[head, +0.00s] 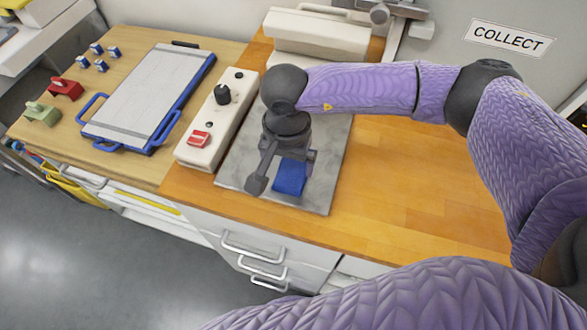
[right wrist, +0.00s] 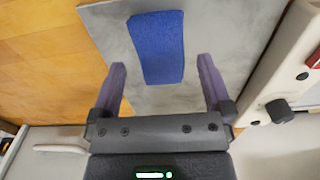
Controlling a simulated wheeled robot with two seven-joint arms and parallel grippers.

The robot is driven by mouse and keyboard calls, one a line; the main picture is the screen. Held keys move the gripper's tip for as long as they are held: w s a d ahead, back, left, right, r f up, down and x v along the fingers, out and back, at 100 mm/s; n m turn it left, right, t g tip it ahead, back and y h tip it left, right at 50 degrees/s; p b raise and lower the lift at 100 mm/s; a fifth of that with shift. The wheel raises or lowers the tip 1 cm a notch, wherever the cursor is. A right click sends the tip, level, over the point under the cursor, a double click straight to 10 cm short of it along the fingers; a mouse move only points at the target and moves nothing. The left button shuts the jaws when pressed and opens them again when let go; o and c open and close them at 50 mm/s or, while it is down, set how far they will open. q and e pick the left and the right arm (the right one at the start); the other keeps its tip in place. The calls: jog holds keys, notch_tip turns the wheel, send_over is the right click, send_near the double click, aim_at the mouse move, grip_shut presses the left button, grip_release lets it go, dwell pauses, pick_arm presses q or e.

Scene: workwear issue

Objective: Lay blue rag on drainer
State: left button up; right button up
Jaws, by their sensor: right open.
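The blue rag (head: 290,177) is a small flat blue oblong on a grey slab (head: 327,185). In the right wrist view the rag (right wrist: 158,47) lies ahead of my right gripper (right wrist: 161,78), its near end between the lines of the two fingers. The right gripper is open and empty. In the head view this gripper (head: 281,170) points down over the slab, with part of the rag hidden behind it. I cannot tell its exact height above the rag. I cannot say for sure which thing is the drainer. My left gripper is out of view.
A white control box (head: 217,120) with a black knob and red switch stands left of the slab. Further left lies a blue-framed board (head: 150,92) with handles, near red and green blocks and small blue-white cubes. The wooden counter (head: 420,185) right of the slab is clear.

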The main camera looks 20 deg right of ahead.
aim_at(289, 178)
notch_tip(289, 178, down, 5)
jog(key=shift+s+f, duration=0.1)
jog(key=shift+f, duration=0.1)
